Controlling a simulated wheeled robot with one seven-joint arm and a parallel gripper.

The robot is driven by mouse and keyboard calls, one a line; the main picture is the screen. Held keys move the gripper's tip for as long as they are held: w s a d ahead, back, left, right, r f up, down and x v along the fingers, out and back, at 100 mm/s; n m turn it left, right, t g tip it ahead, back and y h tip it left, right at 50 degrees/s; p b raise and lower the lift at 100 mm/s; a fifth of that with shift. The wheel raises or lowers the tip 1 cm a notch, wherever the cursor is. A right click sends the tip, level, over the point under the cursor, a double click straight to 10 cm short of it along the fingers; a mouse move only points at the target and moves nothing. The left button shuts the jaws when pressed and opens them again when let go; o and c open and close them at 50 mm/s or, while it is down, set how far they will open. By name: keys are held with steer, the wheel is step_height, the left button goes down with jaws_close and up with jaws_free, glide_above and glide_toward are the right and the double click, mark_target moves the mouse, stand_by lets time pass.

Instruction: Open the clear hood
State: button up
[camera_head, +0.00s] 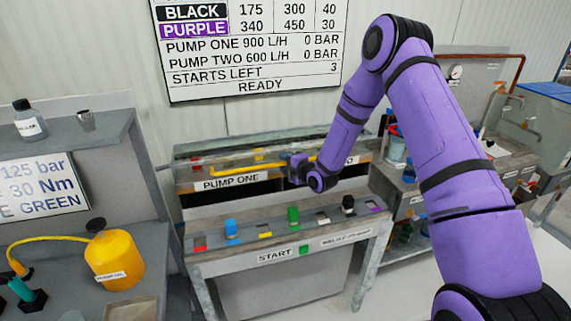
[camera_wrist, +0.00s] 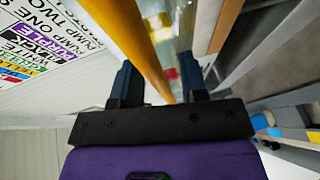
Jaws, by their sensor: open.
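The clear hood (camera_head: 215,160) is a see-through cover over the back of the pump bench and looks shut. A yellow bar (camera_head: 240,168) runs along its front, above the PUMP ONE sign. My gripper (camera_head: 287,164) is at this bar, right of its middle. In the wrist view my gripper (camera_wrist: 159,78) is open, and the yellow bar (camera_wrist: 142,45) passes between or just beyond its two fingers. I cannot tell whether the fingers touch it. My arm hides part of the hood's right end.
The bench's front panel (camera_head: 340,222) carries coloured switches and a START label (camera_head: 275,253). A wall board (camera_head: 250,50) reads READY. A side bench at left holds a yellow container (camera_head: 112,258). Shelves with bottles stand at right.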

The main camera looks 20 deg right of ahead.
jaws_close()
steer(key=shift+r, duration=0.15)
